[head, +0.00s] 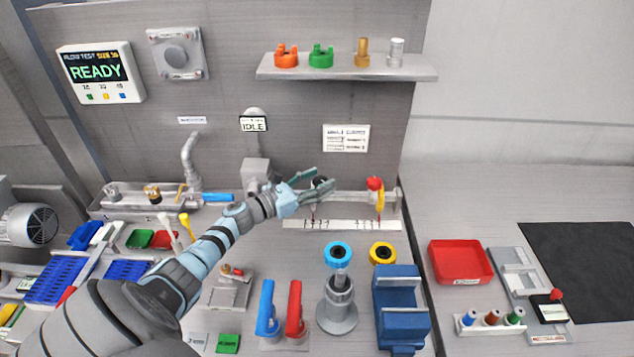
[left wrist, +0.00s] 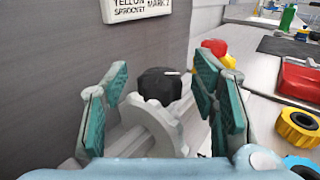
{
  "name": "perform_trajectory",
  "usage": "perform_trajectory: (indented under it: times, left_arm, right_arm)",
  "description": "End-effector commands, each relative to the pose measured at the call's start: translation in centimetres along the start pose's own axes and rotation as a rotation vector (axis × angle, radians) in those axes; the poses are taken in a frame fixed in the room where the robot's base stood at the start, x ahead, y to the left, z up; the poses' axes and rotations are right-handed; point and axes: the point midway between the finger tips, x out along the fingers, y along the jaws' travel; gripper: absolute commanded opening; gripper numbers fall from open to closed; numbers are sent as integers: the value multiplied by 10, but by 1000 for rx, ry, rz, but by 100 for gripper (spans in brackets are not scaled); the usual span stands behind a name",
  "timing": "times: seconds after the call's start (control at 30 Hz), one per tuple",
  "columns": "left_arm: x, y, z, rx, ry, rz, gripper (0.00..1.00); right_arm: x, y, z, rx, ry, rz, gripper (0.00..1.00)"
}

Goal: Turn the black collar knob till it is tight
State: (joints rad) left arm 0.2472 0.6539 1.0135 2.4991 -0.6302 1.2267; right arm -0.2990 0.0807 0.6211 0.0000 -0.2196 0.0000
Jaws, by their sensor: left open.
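The black collar knob (left wrist: 158,88) sits between the two teal-padded fingers of my left gripper (left wrist: 162,100) in the left wrist view, with a gap on either side. A small white mark shows on its face at the right. A pale grey toothed or notched disc (left wrist: 150,128) stands on the near side of it. In the head view the knob (head: 321,182) is small and partly covered by my left gripper (head: 318,178), which is open at the rail on the back wall. My right gripper is not in view.
A red and yellow fitting (head: 377,190) stands on the same rail to the right. A white scale strip (head: 340,225) lies in front. Blue (head: 338,254) and yellow (head: 382,253) rings lie nearer. The wall sign (head: 254,124) reads IDLE and the screen (head: 97,73) reads READY.

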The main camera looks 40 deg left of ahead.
Motion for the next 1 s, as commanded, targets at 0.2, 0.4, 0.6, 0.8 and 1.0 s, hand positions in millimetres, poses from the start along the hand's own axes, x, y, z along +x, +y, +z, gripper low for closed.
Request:
perform_trajectory:
  times: [0.2,0.4,0.6,0.8,1.0]
  left_arm:
    - [0,0,0,1,0,0,25]
    - [0,0,0,1,0,1,5]
    - [0,-1,0,1,1,29,5]
    - [0,-3,0,1,1,120,5]
    - [0,-5,-5,2,-3,257,5]
  right_arm:
    - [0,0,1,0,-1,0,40]
    - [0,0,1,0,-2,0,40]
    - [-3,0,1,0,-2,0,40]
    - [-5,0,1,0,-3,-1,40]
    - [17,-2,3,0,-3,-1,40]
